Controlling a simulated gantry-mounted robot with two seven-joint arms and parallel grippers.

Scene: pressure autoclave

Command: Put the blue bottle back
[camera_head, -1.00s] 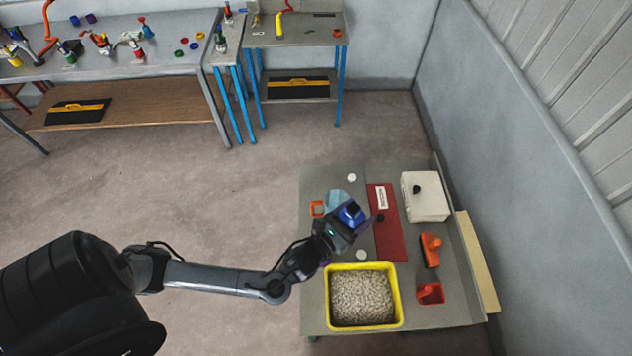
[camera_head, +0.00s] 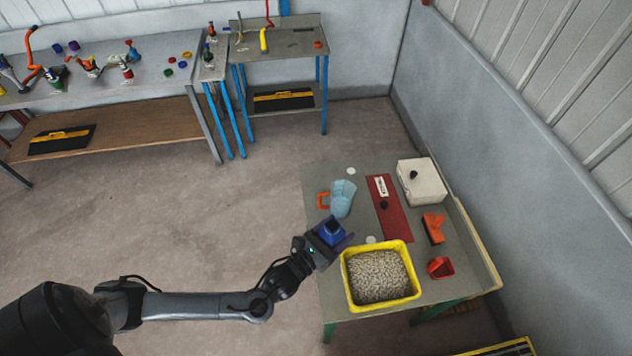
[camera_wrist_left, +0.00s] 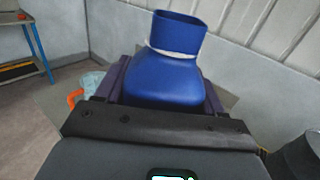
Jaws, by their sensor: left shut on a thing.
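The blue bottle (camera_head: 331,230) is in my left gripper (camera_head: 335,236), near the left edge of the grey table (camera_head: 325,270). In the left wrist view the blue bottle (camera_wrist_left: 176,75) stands upright, with its wide neck at the top, between the purple fingers of my left gripper (camera_wrist_left: 165,92). The fingers are shut on its body. Its lower part is hidden behind the gripper. I cannot tell how high above the table it is. My right gripper is not in view.
A yellow tub (camera_head: 408,294) of pale pellets stands right of the gripper. A light blue jug with an orange handle (camera_head: 342,198), two white discs (camera_head: 351,171), a red mat (camera_head: 393,220), a white box (camera_head: 422,182) and orange tools (camera_head: 433,228) are on the table.

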